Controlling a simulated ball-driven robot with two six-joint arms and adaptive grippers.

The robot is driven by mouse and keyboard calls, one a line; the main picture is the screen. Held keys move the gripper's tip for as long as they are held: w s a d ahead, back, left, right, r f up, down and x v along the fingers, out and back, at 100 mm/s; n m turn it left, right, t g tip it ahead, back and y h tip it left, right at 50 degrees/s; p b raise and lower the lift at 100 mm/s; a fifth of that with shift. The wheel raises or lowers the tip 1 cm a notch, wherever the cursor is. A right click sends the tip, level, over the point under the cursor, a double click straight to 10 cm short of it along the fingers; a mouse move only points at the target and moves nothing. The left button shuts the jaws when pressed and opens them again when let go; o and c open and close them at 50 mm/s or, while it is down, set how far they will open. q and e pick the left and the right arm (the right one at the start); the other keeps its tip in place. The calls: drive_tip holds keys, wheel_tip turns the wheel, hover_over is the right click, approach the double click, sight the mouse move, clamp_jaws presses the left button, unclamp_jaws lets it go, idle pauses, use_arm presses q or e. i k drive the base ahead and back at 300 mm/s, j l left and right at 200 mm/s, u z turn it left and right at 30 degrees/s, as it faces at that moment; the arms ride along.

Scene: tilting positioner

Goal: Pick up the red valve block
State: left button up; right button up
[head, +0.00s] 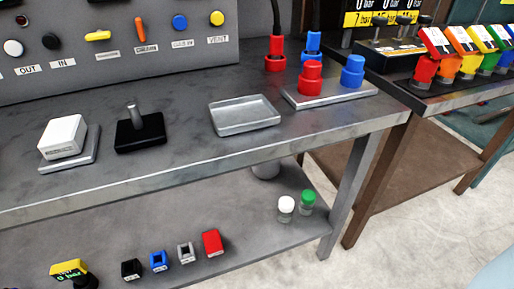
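The red valve block (212,243) sits on the lower shelf (255,220) under the bench, at the right end of a short row of small blocks. Its top and front face show, with a small pale mark low on the front. Nothing covers it. Neither of my grippers shows in the head view, so I cannot see where they are relative to the block.
Grey (186,253), blue (159,261) and black blocks (131,269) stand left of it. A yellow gauge (69,270) is further left. White-capped (286,208) and green-capped jars (307,202) stand right. The bench top's front edge (200,167) overhangs the shelf.

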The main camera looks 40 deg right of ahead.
sight(214, 246)
drive_tip(key=z, duration=0.7)
drive_tip(key=i+j, duration=0.5)
drive_tip(key=j, duration=0.25)
drive_tip(key=l+z, duration=0.05)
